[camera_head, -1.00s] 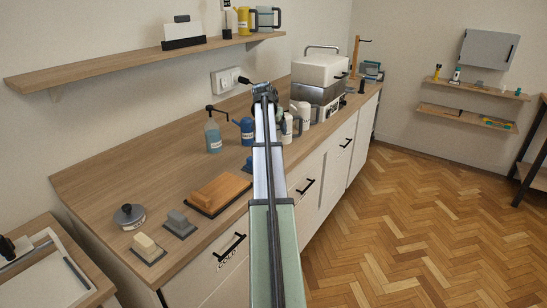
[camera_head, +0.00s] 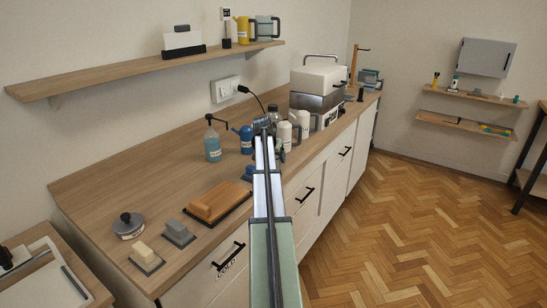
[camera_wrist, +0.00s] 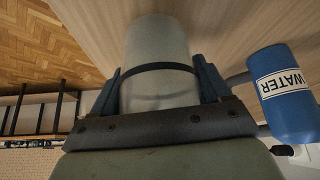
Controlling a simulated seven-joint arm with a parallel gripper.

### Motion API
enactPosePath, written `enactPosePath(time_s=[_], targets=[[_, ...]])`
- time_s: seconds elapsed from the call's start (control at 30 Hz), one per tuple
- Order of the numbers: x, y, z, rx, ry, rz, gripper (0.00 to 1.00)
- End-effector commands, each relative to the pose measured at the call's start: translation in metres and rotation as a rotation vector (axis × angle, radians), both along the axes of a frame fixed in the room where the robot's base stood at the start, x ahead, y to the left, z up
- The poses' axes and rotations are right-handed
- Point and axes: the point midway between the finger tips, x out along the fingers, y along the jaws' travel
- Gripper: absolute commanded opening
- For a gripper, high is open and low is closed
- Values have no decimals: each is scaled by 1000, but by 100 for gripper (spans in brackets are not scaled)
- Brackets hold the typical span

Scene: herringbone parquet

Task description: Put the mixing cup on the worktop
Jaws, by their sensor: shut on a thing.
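My gripper (camera_wrist: 157,66) is shut on the mixing cup (camera_wrist: 158,40), a pale grey, cloudy cylinder, in the wrist view. One finger lies on each side of it, and a dark band crosses the cup. In the head view my gripper (camera_head: 262,124) is at the far end of my arm, over the middle of the wooden worktop (camera_head: 130,180); the cup is hidden there. The worktop's wood (camera_wrist: 225,35) shows behind the cup in the wrist view. I cannot tell whether the cup touches it.
A blue WATER bottle (camera_wrist: 285,90) stands close beside the cup; it also shows in the head view (camera_head: 246,140). Bare worktop lies left of the pump bottle.

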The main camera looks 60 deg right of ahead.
Motion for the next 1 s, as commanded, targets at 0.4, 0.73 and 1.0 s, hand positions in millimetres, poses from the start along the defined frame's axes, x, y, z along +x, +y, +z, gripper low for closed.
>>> enactPosePath(time_s=[0.4, 0.73, 1.0], targets=[[0, 0, -4, 0, 0, 0, 87], [0, 0, -4, 0, 0, 0, 100], [-2, 10, 12, -2, -1, 0, 100]])
